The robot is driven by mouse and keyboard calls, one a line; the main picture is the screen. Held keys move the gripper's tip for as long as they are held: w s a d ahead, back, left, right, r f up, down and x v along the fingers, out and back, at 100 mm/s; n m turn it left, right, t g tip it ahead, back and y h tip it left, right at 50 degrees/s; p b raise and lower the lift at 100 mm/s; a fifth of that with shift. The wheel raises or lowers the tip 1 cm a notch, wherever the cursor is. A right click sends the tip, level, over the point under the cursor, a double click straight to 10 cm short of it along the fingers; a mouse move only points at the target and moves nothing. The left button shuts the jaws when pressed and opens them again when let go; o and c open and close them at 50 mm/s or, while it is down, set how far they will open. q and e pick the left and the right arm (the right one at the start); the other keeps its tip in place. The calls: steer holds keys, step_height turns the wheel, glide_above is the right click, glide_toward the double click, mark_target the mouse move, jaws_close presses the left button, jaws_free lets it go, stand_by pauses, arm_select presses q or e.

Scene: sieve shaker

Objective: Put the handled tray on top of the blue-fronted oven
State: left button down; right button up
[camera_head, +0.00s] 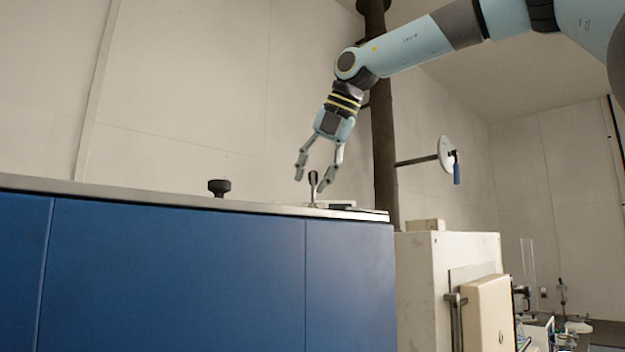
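The blue-fronted oven (180,270) fills the lower left, seen from low down, with a thin pale metal top edge. My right gripper (311,183) comes down from the upper right and hangs over the right end of this top. Its two fingers are spread apart. A small upright metal handle (313,186) stands just below or between the fingertips; I cannot tell whether they touch it. A low flat piece (342,206) lies at its foot, possibly the handled tray, seen nearly edge-on. My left gripper is out of view.
A black knob (219,187) stands on the top, left of the gripper. A dark vertical pipe (384,150) rises behind. A wheel with a blue handle (446,155) sticks out to the right. A white cabinet (425,280) stands right of the blue front.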

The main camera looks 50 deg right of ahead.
steer(key=b+v, duration=0.2)
steer(key=v, duration=0.9)
steer(key=shift+s, duration=0.1)
